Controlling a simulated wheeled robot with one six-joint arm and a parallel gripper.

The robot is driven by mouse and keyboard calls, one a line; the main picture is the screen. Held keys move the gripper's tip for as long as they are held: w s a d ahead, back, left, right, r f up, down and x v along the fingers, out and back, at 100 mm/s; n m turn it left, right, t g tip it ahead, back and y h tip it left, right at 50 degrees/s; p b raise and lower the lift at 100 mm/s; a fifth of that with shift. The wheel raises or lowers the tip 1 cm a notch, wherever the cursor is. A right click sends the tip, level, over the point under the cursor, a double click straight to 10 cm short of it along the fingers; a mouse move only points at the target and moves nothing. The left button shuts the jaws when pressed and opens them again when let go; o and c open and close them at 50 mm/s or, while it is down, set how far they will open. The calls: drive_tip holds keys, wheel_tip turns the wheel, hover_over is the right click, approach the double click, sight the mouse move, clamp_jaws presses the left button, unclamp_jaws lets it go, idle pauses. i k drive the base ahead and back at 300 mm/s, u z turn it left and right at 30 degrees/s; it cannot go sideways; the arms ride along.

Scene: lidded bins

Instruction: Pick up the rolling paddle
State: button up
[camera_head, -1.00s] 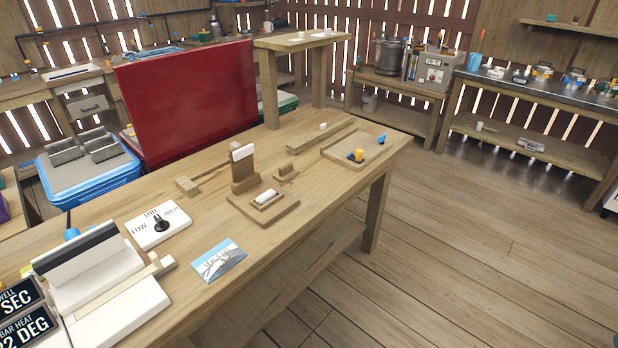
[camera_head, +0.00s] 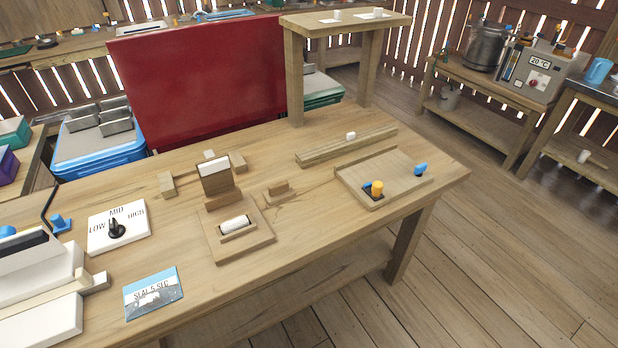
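No thing is labelled as the rolling paddle, and I cannot tell for sure which piece it is. A small wooden block with a raised grip (camera_head: 278,193) lies on the table, right of a wooden base board (camera_head: 258,240). A white roll (camera_head: 235,224) lies in a holder on that board. An upright wooden block with a white top (camera_head: 215,180) stands at the board's back edge. Behind it a wooden piece with block ends (camera_head: 167,184) is partly hidden. My gripper is not in view.
The wooden table (camera_head: 330,225) also holds a LOW/MID/HIGH dial (camera_head: 118,232), a SEAL card (camera_head: 153,294), a long wooden bar (camera_head: 340,148) and a tray (camera_head: 400,190) with blue and yellow pieces. A red panel (camera_head: 205,85) and a raised shelf (camera_head: 345,22) stand behind.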

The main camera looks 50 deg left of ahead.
sight(277, 192)
drive_tip(key=u, duration=0.2)
drive_tip(key=i, duration=0.7)
drive_tip(key=u, duration=1.2)
drive_tip(key=i, duration=0.75)
drive_tip(key=u, duration=0.8)
